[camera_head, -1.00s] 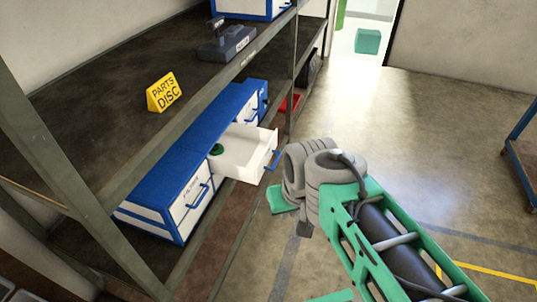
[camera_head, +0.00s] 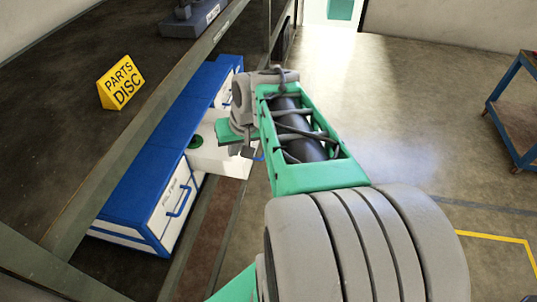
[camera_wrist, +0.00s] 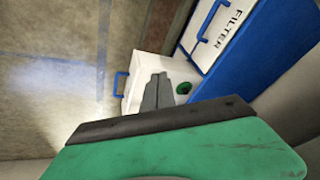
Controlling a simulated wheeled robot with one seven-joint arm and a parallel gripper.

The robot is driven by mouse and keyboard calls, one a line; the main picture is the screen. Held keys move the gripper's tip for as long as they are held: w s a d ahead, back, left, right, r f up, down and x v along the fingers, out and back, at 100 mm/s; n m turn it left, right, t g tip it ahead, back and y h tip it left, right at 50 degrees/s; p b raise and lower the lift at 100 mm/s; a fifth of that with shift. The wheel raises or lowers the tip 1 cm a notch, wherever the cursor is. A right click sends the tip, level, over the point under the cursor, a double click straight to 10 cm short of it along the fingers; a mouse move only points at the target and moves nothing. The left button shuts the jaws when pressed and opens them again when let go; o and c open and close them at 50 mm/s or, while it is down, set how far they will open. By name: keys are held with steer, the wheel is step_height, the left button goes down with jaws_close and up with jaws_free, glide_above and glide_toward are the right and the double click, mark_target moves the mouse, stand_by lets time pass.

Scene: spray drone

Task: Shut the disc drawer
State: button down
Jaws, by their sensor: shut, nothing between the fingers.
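The disc drawer (camera_head: 208,158) stands open, pulled out of the blue and white cabinet (camera_head: 130,190) on the lower shelf. It is white inside, with a green disc (camera_head: 197,141) in it and a blue handle (camera_head: 259,155) on its front. In the wrist view, the drawer (camera_wrist: 143,66), its handle (camera_wrist: 121,84) and the disc (camera_wrist: 184,88) also show. My gripper (camera_head: 248,152) is shut and empty, over the drawer near its front. In the wrist view its fingertips (camera_wrist: 157,78) overlap the drawer; I cannot tell whether they touch it. My arm hides part of the drawer.
A shelf board with a yellow "PARTS DISC" sign (camera_head: 121,82) lies above the cabinet, and a steel upright (camera_head: 279,32) stands just behind my gripper. A closed drawer marked FILTER (camera_wrist: 226,24) is beside the open one. The floor to the right is clear up to a blue cart (camera_head: 515,115).

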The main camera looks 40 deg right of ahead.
steer(key=s+d+f+m+t+b, duration=0.1)
steer(key=s+d+f+m+b, duration=0.2)
steer(key=d, duration=0.7)
steer(key=s+d+f+m+t+b, duration=0.15)
steer(key=d+f, duration=0.25)
steer(key=d, duration=0.5)
steer(key=w+a+r+x, duration=0.1)
steer(key=x, duration=1.1)
steer(key=shift+w+a+m+h, duration=0.25)
steer(key=shift+w+m+h, duration=0.05)
steer(key=shift+w+m, duration=0.2)
